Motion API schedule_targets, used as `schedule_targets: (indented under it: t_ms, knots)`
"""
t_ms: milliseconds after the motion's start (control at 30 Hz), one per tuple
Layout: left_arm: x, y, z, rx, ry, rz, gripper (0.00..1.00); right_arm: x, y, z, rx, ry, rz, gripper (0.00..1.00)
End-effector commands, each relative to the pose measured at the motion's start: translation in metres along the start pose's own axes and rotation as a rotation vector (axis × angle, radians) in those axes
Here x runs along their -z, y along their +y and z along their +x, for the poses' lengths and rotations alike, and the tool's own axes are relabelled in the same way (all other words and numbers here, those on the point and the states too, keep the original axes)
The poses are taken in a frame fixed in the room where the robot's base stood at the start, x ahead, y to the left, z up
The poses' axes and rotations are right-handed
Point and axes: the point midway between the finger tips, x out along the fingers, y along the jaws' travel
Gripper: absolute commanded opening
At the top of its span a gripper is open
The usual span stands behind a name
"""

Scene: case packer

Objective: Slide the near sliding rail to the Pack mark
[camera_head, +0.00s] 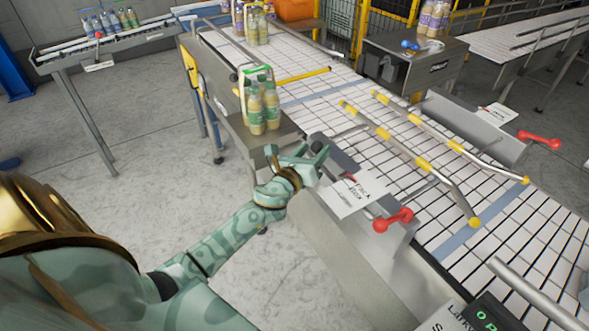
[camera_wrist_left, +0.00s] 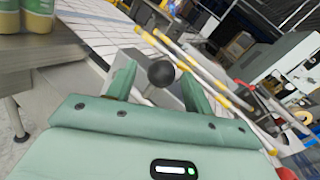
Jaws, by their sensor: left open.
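The near sliding rail (camera_head: 385,133) is a grey bar with yellow ends, lying along the near side of the white conveyor on crossbars. It also shows in the wrist view (camera_wrist_left: 192,69). A card (camera_head: 355,193) reading "Pack" and a red lever (camera_head: 393,220) sit on the near side plate. My left gripper (camera_head: 298,154) is open at the far end of that plate. In the wrist view, a black ball knob (camera_wrist_left: 161,73) shows between its open fingers; I cannot tell whether they touch it. The pointer against the Pack mark is too small to read.
A far rail (camera_head: 430,128) runs parallel across the conveyor, with its own red lever (camera_head: 540,140). A bottle pack (camera_head: 262,105) stands on a side shelf just beyond my left gripper. A control box (camera_head: 490,312) is at the lower right.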

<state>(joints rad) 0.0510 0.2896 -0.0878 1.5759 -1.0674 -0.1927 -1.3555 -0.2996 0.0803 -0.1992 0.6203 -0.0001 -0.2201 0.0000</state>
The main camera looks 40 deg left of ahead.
Motion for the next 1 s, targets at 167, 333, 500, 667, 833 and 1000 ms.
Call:
schedule_targets:
  t_ms: [167,333,500,667,833,1000]
  knots:
    - [0.003,0.001,-0.053,0.001,0.005,-0.002,0.52,0.0,-0.002,0.002,0.002,0.0,0.001,0.36]
    - [0.003,0.001,-0.093,0.001,0.003,-0.002,0.52,-0.001,-0.003,0.008,0.003,-0.001,0.0,0.36]
    - [0.002,0.001,-0.117,0.0,0.001,-0.002,0.52,-0.002,-0.003,0.013,0.003,-0.001,0.0,0.36]
    - [0.0,0.001,-0.124,0.0,0.0,-0.002,0.52,-0.002,-0.003,0.013,0.003,-0.001,0.0,0.36]
    - [0.0,0.0,-0.124,0.0,0.0,-0.002,0.52,-0.002,-0.003,0.013,0.003,-0.001,0.0,0.36]
    - [0.0,0.0,-0.124,0.0,0.001,-0.002,0.52,-0.002,-0.002,0.013,0.003,-0.001,0.0,0.36]
